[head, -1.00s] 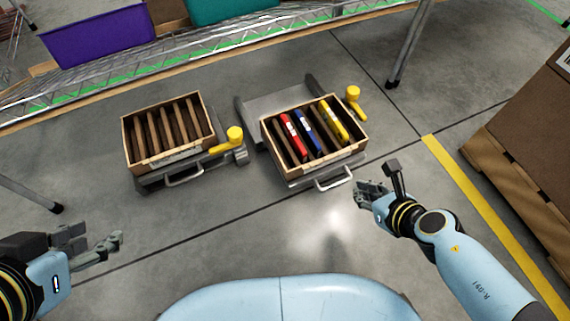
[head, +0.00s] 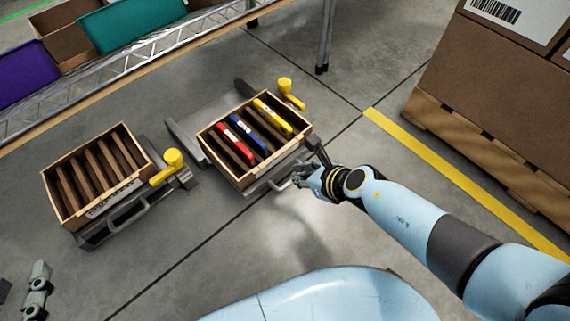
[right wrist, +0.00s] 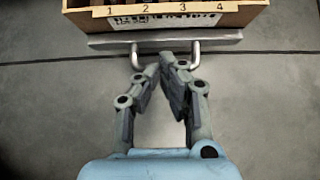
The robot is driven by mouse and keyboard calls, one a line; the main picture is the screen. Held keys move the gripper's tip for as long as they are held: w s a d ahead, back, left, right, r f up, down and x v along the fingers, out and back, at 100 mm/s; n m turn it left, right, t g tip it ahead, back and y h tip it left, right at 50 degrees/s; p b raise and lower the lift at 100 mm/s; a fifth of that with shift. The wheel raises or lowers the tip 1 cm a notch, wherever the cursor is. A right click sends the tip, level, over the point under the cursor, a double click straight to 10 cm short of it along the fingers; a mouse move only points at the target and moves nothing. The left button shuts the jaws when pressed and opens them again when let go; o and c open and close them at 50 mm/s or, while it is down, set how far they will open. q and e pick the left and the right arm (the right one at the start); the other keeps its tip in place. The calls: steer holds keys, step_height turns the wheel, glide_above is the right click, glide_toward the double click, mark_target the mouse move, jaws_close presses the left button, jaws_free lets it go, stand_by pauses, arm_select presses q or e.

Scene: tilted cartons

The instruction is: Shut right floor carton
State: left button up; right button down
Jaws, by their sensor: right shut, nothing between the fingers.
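The right floor carton (head: 240,178) is an open-topped wooden box with slats, holding a red, a blue and a yellow item. It sits tilted on a grey metal base whose front has a bar handle (head: 281,184). Its numbered front edge (right wrist: 165,10) and the handle (right wrist: 196,58) show in the right wrist view. My right gripper (head: 300,176) is shut and empty at the handle; its fingertips (right wrist: 168,60) meet in front of the handle's middle and hide it. Contact is unclear. My left gripper (head: 37,288) shows only partly at the lower left, away from the carton.
A second slatted carton (head: 60,205), empty, sits to the left on its own base with a yellow lever (head: 172,160). Another yellow lever (head: 288,88) stands behind the right carton. A shelf with bins (head: 130,25) is behind. A loaded pallet (head: 480,140) stands at right.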

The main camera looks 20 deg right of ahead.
mark_target(276, 161)
arm_select(q)
steer(key=w+r+t+h+b, duration=0.1)
steer(key=w+r+t, duration=0.2)
steer(key=r, duration=0.3)
steer(key=w+d+r+m+t+h+b, duration=0.1)
steer(key=w+r+t, duration=0.2)
steer(key=r, duration=0.4)
steer(key=shift+w+d+r, duration=0.2)
steer(key=shift+r, duration=0.05)
arm_select(e)
steer(key=w, duration=0.1)
steer(key=w+a+f, duration=0.1)
steer(key=w, duration=0.1)
steer(key=w+a, duration=0.1)
steer(key=w, duration=0.1)
steer(key=shift+w+f, duration=0.1)
steer(key=shift+f, duration=0.1)
arm_select(q)
steer(key=shift+w, duration=0.1)
arm_select(e)
steer(key=shift+w, duration=0.1)
